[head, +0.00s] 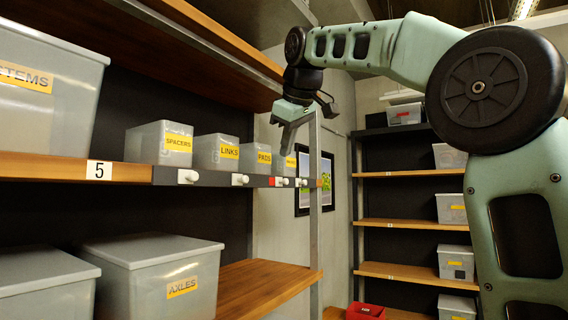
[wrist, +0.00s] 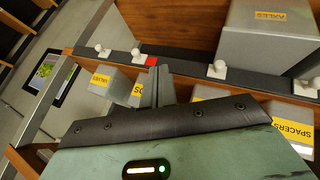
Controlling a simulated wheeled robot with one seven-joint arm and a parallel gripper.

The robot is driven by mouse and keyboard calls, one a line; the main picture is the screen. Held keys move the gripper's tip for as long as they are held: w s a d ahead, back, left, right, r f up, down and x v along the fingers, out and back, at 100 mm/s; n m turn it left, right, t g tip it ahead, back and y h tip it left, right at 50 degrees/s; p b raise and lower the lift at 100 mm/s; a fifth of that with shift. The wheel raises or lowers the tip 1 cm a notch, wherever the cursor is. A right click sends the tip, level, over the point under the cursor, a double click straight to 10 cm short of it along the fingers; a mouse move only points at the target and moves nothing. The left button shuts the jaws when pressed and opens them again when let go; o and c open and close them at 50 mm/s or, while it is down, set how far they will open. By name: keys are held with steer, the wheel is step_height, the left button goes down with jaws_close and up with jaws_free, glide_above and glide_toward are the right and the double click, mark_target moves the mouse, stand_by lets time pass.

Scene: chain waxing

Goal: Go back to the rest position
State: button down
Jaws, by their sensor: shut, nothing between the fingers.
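My gripper (head: 290,128) hangs in the air in front of the far end of the left shelf, near the pads bin (head: 256,158) and the bin behind it. Its fingers are together with nothing between them. In the wrist view the shut fingers (wrist: 158,88) point toward the dark shelf-edge strip (wrist: 185,66) with its white knobs and a red mark. My arm is raised and bent, reaching from the right of the head view toward the shelf.
Spacers (head: 160,143) and links (head: 216,152) bins stand on the left shelf, with the axles box (head: 150,277) below. White knobs (head: 188,176) stick out from the shelf edge. Another shelving unit (head: 400,224) and a red bin (head: 365,311) stand farther back.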

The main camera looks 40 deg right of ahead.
steer(key=shift+s+a+r, duration=0.1)
steer(key=shift+s+r, duration=0.2)
steer(key=shift+r, duration=0.05)
stand_by(0.4)
steer(key=s+a+f+n+g+y+b, duration=0.1)
steer(key=a+f+b, duration=0.1)
steer(key=a+f, duration=0.7)
steer(key=s+a+f+n+g+y+b, duration=0.15)
steer(key=a+f, duration=0.45)
steer(key=f, duration=0.6)
steer(key=s+a+f+g+y+b, duration=0.1)
steer(key=a+f+b, duration=0.1)
steer(key=a+f, duration=0.7)
steer(key=s+a+f+g+b, duration=0.2)
steer(key=s+f+g+b, duration=0.2)
steer(key=s+f, duration=1.9)
step_height(320, 180, down, 4)
steer(key=shift+a+r, duration=0.1)
steer(key=shift+a, duration=0.05)
steer(key=shift+s+n, duration=0.1)
steer(key=shift+n, duration=0.15)
